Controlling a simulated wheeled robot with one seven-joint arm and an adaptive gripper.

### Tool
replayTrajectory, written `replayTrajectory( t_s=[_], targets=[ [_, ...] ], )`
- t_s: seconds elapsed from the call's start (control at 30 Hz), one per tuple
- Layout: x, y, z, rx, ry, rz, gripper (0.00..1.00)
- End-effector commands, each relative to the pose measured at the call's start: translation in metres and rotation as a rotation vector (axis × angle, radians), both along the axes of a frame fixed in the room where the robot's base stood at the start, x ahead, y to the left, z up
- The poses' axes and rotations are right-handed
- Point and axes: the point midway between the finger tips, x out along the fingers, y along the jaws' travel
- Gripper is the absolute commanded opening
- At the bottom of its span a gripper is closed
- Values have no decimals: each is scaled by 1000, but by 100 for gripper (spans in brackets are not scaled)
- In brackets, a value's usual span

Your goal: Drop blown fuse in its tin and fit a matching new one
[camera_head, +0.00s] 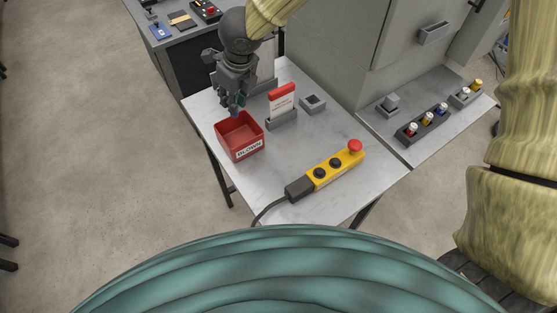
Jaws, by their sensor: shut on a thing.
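My gripper (237,107) points down above the red open tin (241,152), near its back edge. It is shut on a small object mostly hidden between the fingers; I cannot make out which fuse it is. The tin has a white label on its front, too small to read surely. On the right side table, a dark rack (420,132) holds several fuses: one with red and white (411,129), one yellow (427,118) and one blue (442,109). A smaller grey holder (459,101) behind it carries white and yellow pieces.
A red and white sign (282,101) in a grey stand and a small grey square socket (313,103) stand right of the tin. A yellow control box (335,169) with a red button and cable lies in front. A grey cabinet (345,55) rises behind.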

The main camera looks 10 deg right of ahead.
Motion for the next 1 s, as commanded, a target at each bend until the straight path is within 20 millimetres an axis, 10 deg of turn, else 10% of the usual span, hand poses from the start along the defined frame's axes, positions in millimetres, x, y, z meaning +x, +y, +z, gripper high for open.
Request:
replayTrajectory(
  t_s=[0.33,0.37,0.5,1.0],
  targets=[
    [0,0,-3,0,0,0,0],
    [0,0,-3,0,0,0,25],
    [0,0,-3,0,0,0,45],
    [-3,-3,15,2,-2,0,45]
  ],
)
